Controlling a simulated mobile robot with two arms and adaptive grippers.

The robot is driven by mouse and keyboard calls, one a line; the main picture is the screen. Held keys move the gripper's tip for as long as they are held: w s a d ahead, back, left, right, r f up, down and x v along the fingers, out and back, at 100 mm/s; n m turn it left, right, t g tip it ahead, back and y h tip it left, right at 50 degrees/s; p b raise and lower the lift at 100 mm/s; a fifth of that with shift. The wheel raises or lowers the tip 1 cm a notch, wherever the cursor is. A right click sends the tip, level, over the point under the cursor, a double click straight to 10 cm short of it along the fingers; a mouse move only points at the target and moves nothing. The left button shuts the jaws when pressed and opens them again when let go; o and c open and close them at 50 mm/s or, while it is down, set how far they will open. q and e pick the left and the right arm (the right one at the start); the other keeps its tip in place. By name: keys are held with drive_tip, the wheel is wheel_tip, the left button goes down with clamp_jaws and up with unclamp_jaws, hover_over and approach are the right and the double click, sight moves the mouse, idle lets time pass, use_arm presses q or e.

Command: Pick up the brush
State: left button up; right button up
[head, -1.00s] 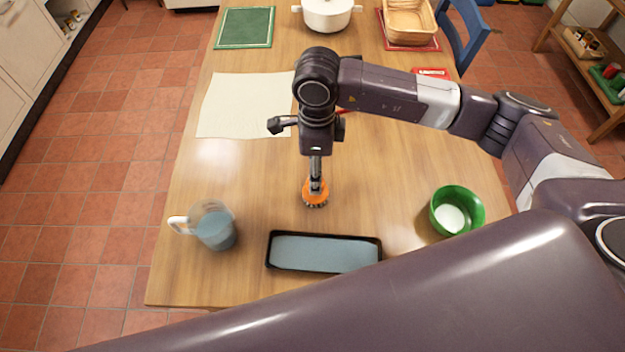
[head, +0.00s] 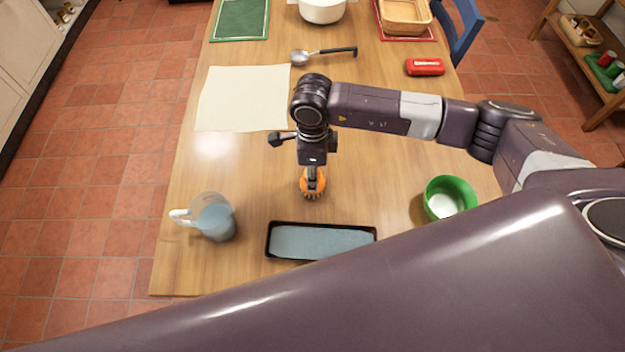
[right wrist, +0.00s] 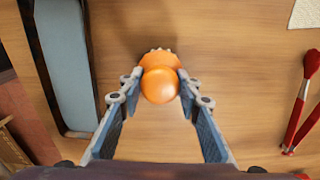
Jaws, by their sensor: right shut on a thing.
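The orange brush (head: 313,184) stands on the wooden table, behind the black tray with a blue-grey inside. In the right wrist view the brush (right wrist: 160,85) shows a round orange knob and a scalloped rim. My right gripper (right wrist: 161,82) has its two fingers on either side of the knob and is shut on it. In the head view the right gripper (head: 313,170) points straight down over the brush and hides part of it. I cannot see the brush clear of the table. My left gripper is out of view.
Near the brush are the tray (head: 270,254), a glass jug (head: 214,219) with bluish contents, and a green bowl (head: 434,192). A cream cloth (head: 240,98), a ladle (head: 330,52) and a red item (head: 425,67) lie farther back.

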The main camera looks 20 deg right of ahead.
drive_tip(key=c, duration=0.4)
drive_tip(key=shift+o, duration=0.2)
drive_tip(key=shift+r, duration=0.15)
wheel_tip(320, 180, up, 20)
drive_tip(key=b, duration=0.3)
drive_tip(key=shift+b, duration=0.35)
